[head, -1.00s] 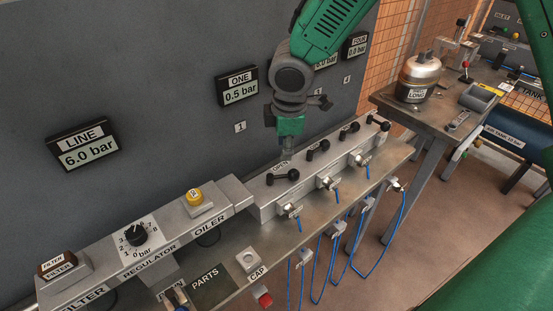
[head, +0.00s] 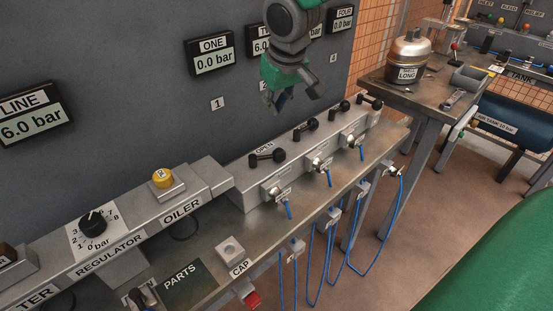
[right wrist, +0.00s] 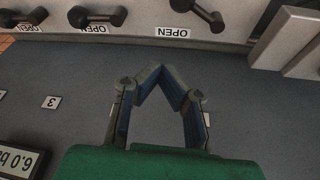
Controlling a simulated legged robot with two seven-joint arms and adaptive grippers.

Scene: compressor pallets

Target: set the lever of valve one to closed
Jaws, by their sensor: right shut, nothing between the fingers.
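Valve one's black lever (head: 266,158) is the nearest on the grey valve block, lying roughly along the block. An OPEN label (head: 264,147) shows beside it. The gauge marked ONE (head: 209,54) reads 0.0 bar. My right gripper (head: 292,104) is above and behind the block, near the wall, clear of the levers. In the right wrist view its fingertips (right wrist: 163,74) meet with nothing between them. My left gripper is not in view.
More black levers (head: 305,130) stand along the block to the right. The LINE gauge (head: 34,112) reads 6.0 bar. The regulator knob (head: 93,222) and yellow oiler cap (head: 163,178) are at left. Blue hoses (head: 315,262) hang in front of the bench.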

